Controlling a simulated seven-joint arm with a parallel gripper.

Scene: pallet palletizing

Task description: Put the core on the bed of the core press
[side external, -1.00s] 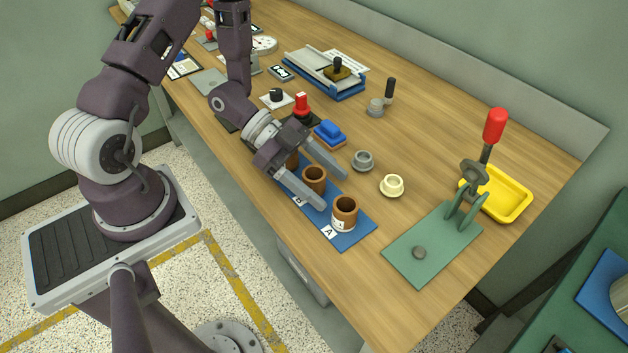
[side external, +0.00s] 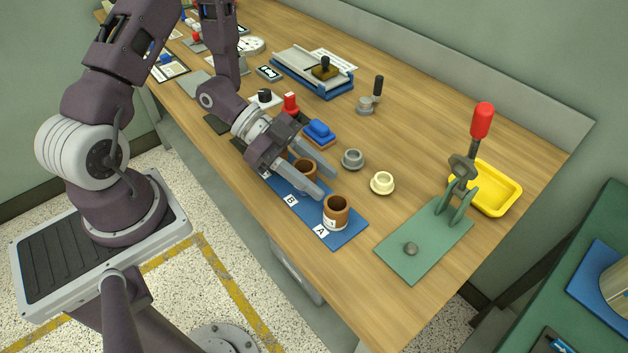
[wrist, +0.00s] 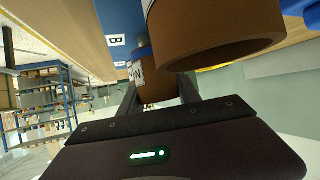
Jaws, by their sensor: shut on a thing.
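My gripper (side external: 317,182) is shut on a brown, cup-like core (side external: 304,174) at the B card of the blue mat (side external: 352,235). One finger is on each side of it, and the core appears to rest on the mat. In the wrist view, this core (wrist: 156,92) shows between the fingers, partly hidden. Another brown core (side external: 336,214), with a white label, stands upright at the A card, apart from the fingers. The core press has a green base (side external: 425,245), a raised lever with a red handle (side external: 482,120), and a small dark round piece (side external: 411,249) on its base.
A large brown core (wrist: 225,30) fills the upper wrist view. A grey ring-like part (side external: 352,159) and a cream cup-like part (side external: 382,183) stand between mat and press. A yellow tray (side external: 509,190) lies behind the press. Bare table separates mat and press.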

